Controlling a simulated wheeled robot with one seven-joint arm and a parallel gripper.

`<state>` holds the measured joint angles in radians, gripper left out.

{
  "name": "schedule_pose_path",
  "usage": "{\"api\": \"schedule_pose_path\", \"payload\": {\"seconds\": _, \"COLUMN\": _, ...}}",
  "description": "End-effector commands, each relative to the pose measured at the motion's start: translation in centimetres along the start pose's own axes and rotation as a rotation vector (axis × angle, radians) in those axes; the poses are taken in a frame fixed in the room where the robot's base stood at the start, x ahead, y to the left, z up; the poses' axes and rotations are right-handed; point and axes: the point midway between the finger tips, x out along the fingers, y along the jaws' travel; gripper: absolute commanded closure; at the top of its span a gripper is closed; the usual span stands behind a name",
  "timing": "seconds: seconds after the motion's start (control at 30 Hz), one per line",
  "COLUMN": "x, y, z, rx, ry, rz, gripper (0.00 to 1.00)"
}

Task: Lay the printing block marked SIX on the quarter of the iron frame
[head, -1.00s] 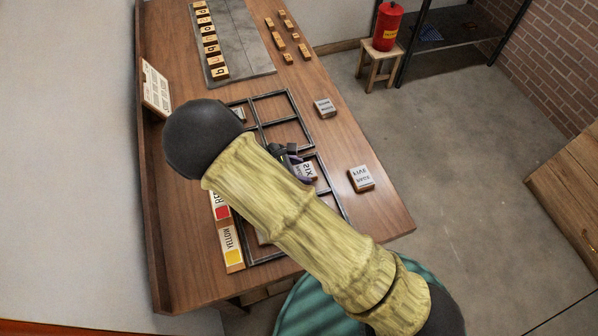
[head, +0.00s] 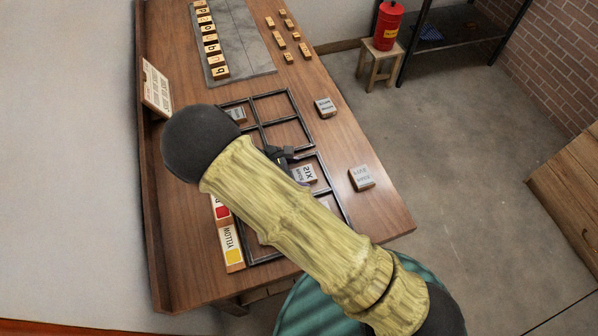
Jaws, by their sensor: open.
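The printing block marked SIX (head: 307,174) lies in the upper right part of the nearer black iron frame (head: 336,190), its lettered face up. My gripper (head: 286,156) is open, just up and left of the block. My arm hides part of the gripper, so I cannot tell whether a finger still touches the block. My arm also covers the middle and left of this frame. A second iron frame (head: 293,104) with several openings lies farther back, with a grey block (head: 236,114) in its left part.
Two grey-topped blocks, one farther back (head: 325,107) and one nearer (head: 361,178), lie on the wooden table right of the frames. Red (head: 221,212) and yellow (head: 233,254) colour labels line the left. A grey slab (head: 241,45) with lettered blocks is at the back.

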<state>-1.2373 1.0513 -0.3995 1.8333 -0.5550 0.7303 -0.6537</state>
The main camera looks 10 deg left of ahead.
Motion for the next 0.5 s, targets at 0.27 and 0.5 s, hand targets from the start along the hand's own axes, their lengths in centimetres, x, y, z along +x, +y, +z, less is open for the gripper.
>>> {"api": "schedule_pose_path", "payload": {"seconds": 0.27, "x": -5.2, "y": 0.1, "z": -0.2, "rx": 0.0, "ry": 0.004, "rz": 0.004, "gripper": 0.28}}
{"api": "schedule_pose_path", "payload": {"seconds": 0.5, "x": -9.4, "y": 0.1, "z": -0.1, "rx": 0.001, "ry": 0.003, "rz": 0.003, "gripper": 0.28}}
